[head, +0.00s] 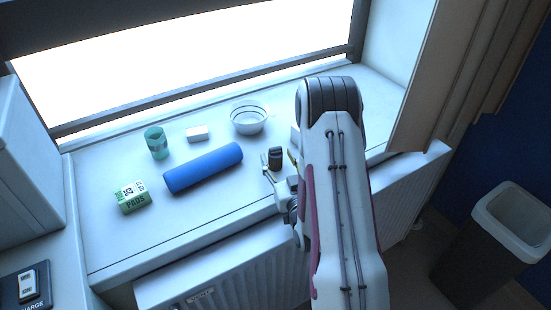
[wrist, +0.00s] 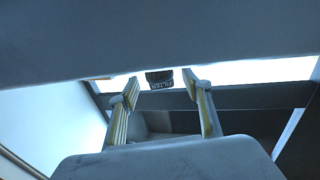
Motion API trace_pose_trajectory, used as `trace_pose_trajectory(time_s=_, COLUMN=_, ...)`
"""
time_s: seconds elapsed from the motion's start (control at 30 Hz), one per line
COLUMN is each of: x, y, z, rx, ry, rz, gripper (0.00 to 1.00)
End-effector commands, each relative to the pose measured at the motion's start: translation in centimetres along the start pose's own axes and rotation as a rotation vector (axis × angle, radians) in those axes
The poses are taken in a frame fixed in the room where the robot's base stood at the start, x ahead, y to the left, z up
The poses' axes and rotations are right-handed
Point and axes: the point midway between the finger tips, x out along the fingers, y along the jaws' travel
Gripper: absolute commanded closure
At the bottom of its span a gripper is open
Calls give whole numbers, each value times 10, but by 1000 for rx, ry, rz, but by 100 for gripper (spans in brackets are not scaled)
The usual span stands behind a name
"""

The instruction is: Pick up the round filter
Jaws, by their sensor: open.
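The round filter appears to be the small dark cylinder (head: 275,154) standing on the window sill. In the wrist view a dark piece with pale lettering (wrist: 160,84), too small to read surely, shows between and just beyond the fingertips. My gripper (head: 279,161) is open at the near side of the dark cylinder, its fingers spread to either side. In the wrist view my gripper (wrist: 160,88) has a clear gap between its fingers and holds nothing. I cannot tell whether a finger touches the cylinder. My arm hides part of the sill to the right.
On the sill (head: 110,245) are a blue roll (head: 203,167), a white bowl (head: 247,122), a teal cup (head: 157,143), a white block (head: 197,133) and a green pads box (head: 132,197). The window frame (head: 215,92) bounds the back. A bin (head: 515,215) stands right.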

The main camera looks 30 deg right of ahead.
Motion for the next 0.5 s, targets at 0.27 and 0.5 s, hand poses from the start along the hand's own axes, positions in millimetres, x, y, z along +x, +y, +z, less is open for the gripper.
trace_pose_trajectory(time_s=0.27, x=26, y=0, z=-1, rx=1, ry=1, rz=-1, gripper=51)
trace_pose_trajectory(time_s=0.5, x=31, y=0, z=-1, rx=1, ry=0, rz=0, gripper=51)
